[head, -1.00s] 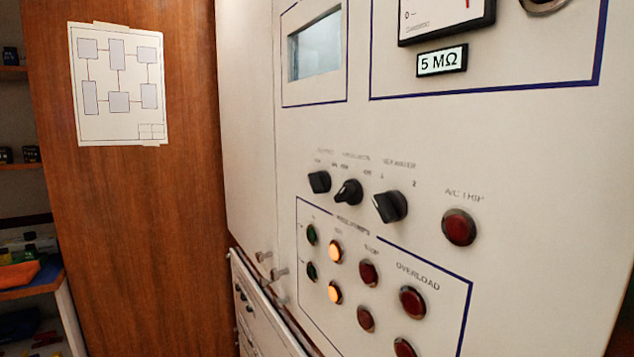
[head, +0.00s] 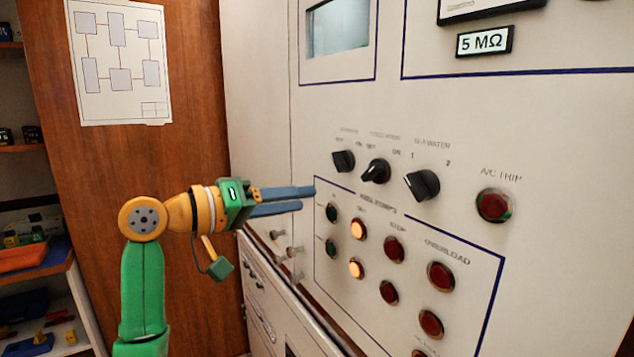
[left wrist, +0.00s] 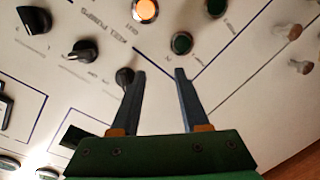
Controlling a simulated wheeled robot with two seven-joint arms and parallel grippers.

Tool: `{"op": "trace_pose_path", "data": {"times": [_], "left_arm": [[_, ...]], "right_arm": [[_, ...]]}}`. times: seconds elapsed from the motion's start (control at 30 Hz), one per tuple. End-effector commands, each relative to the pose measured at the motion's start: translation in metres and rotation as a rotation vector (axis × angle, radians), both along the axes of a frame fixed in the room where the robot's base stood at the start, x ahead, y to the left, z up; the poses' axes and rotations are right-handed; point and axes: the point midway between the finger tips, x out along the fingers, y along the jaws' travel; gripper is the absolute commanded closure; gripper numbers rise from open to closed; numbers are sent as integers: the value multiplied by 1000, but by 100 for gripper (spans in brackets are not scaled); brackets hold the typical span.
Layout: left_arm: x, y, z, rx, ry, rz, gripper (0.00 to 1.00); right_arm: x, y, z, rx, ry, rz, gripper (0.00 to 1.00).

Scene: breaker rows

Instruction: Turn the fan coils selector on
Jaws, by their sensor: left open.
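Three black rotary selectors sit in a row on the pale panel: a left one (head: 343,160), a middle one (head: 375,171) and a right one (head: 422,185). The right label appears to read sea water; the other two labels are too blurred to tell which is fan coils. My left gripper (head: 307,198) is open and empty, left of and below the left selector, its blue-grey fingers pointing at the panel. In the left wrist view, the left selector (left wrist: 124,78) lies just beside one fingertip of the gripper (left wrist: 160,71). My right gripper is not in view.
Below the selectors are green lamps (head: 332,212), lit amber lamps (head: 358,229) and red buttons (head: 395,249). A red A/C trip button (head: 494,205) is at right. Metal knobs (head: 278,234) stick out at the cabinet edge. Shelves (head: 35,265) stand at far left.

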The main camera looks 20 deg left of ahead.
Motion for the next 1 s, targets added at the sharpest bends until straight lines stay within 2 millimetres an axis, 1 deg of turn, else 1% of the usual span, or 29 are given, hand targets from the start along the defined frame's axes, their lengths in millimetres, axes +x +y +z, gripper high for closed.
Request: {"op": "trace_pose_path", "data": {"times": [0.03, 0.1, 0.17, 0.2, 0.4, 0.5, 0.6, 0.8, 0.83, 0.87, 0.9, 0.97, 1.0], "left_arm": [[-13, 2, 29, -24, -48, -22, 55], [-26, 1, 52, -46, -85, -50, 55], [-29, -1, 61, -54, -96, -64, 55], [-26, -4, 63, -58, -98, -67, 55], [6, -30, 65, -58, -94, -68, 55], [18, -38, 63, -58, -95, -66, 55], [24, -43, 61, -56, -97, -64, 55], [25, -43, 59, -55, -98, -63, 55], [25, -43, 59, -54, -97, -62, 60], [25, -43, 59, -54, -97, -62, 68], [25, -43, 59, -54, -97, -62, 79], [24, -43, 59, -55, -97, -62, 96], [24, -43, 59, -55, -97, -62, 100]], "right_arm": [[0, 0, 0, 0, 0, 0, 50], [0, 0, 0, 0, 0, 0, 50], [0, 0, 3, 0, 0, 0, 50], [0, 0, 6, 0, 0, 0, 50], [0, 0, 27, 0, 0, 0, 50], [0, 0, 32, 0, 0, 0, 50], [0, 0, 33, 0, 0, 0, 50], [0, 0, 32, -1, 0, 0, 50], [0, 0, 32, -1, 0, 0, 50], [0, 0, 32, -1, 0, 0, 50], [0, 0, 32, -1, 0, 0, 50], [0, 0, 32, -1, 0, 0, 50], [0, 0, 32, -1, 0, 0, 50]]}}
